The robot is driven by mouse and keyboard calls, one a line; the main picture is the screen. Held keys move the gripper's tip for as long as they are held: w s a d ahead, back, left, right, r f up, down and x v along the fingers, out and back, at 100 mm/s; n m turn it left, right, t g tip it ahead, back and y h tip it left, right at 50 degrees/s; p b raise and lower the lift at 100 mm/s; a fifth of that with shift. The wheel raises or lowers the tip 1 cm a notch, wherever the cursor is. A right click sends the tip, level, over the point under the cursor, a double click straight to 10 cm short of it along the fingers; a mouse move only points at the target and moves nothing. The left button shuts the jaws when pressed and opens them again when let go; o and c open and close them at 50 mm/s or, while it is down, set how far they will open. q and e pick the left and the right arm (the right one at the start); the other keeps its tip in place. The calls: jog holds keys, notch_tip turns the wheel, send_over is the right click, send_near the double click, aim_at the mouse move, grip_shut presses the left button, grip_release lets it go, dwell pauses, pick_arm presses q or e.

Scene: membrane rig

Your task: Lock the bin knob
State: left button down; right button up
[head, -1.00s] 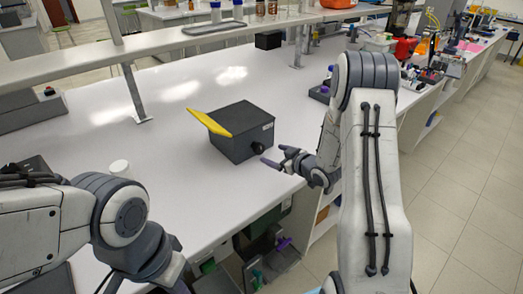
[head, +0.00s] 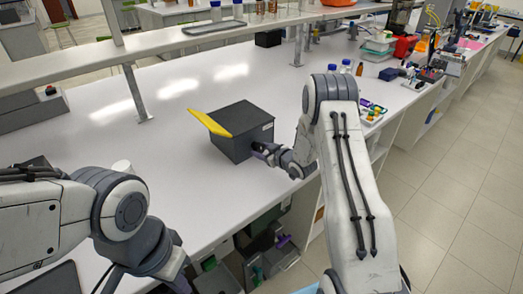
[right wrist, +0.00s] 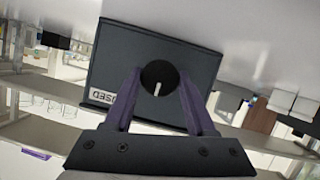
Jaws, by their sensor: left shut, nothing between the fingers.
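The bin (head: 243,132) is a dark grey box with a yellow flap (head: 210,123) tilted up at its left side, standing on the white bench. Its round black knob (right wrist: 159,76) is on the front face, with a white pointer mark running roughly up and down in the right wrist view. My right gripper (right wrist: 159,83) has one purple finger on each side of the knob, with the tips close to its edges. I cannot tell whether they press on it. In the head view the right gripper (head: 259,150) is at the bin's front. My left gripper's fingers are out of view.
A label (right wrist: 104,96) on the bin's face reads upside down and is partly hidden by a finger. The white bench (head: 180,190) is clear around the bin. A raised shelf (head: 180,48) runs behind it. Bottles and small items stand further right.

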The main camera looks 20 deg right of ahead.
jog(key=c, duration=0.4)
jog(key=shift+c, duration=0.2)
jog(key=m+y+p, duration=0.1)
jog(key=m+y, duration=0.1)
jog(key=m, duration=0.1)
jog(key=shift+d+g, duration=0.15)
jog(key=shift+g, duration=0.25)
jog(key=m+y, duration=0.2)
jog(key=shift+f+m, duration=0.1)
jog(key=shift+m, duration=0.2)
jog(key=m+y, duration=0.1)
jog(key=m+b, duration=0.1)
jog(key=m, duration=0.1)
jog(key=shift+d+f+y, duration=0.15)
jog(key=shift+f+y, duration=0.05)
jog(key=shift+y, duration=0.2)
jog(key=m+y+b, duration=0.2)
jog(key=m, duration=0.2)
jog(key=shift+w, duration=0.1)
jog(key=shift+m+b, duration=0.3)
